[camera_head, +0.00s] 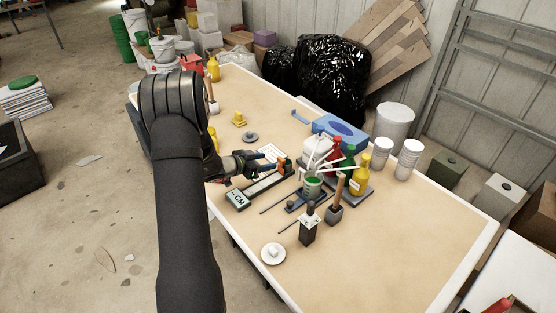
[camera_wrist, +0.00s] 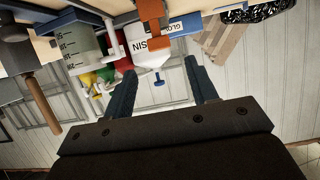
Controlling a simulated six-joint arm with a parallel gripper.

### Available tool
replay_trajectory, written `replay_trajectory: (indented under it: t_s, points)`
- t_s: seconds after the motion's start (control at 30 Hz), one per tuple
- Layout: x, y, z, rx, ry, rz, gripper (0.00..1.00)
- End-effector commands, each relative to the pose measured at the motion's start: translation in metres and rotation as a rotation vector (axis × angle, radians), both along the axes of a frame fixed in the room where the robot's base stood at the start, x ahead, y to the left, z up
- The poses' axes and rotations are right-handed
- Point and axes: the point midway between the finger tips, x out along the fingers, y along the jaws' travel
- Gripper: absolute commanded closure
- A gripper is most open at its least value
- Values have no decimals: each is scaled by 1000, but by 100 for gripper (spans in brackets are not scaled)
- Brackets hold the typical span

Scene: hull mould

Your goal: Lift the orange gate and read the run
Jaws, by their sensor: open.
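The orange gate (camera_head: 284,164) stands at the far right end of a dark, narrow track (camera_head: 265,185) on the table. A grey-green box marked "CM" (camera_head: 238,199) sits at the track's near left end. In the wrist view the gate (camera_wrist: 152,32) shows at the top, beyond my fingertips and roughly in line with the gap between them. My gripper (camera_wrist: 160,68) is open with nothing between its fingers. In the head view my gripper (camera_head: 258,161) is low over the table, just left of the gate and apart from it as far as I can tell.
A brush (camera_head: 337,202) stands nearby. A blue glove box (camera_head: 341,131) is behind. The table's right front (camera_head: 400,240) is clear.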

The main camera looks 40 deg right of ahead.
Motion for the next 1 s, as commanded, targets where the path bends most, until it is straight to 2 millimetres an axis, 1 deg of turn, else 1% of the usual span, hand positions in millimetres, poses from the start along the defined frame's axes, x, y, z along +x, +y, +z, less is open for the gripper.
replay_trajectory:
  t_s: [0.03, 0.1, 0.2, 0.33, 0.5, 0.77, 0.87, 1.0]
  points:
    - [-1, -11, -5, 0, 0, -3, 47]
    - [-1, -24, -11, 1, 0, -2, 47]
    - [-1, -40, -17, -1, 0, -2, 47]
    - [-1, -55, -23, 0, -1, -1, 47]
    - [0, -64, -26, -1, 1, 1, 47]
    - [0, -65, -27, -1, 1, 1, 47]
    - [0, -65, -27, -1, 0, 1, 65]
    - [0, -65, -27, -1, 0, 1, 92]
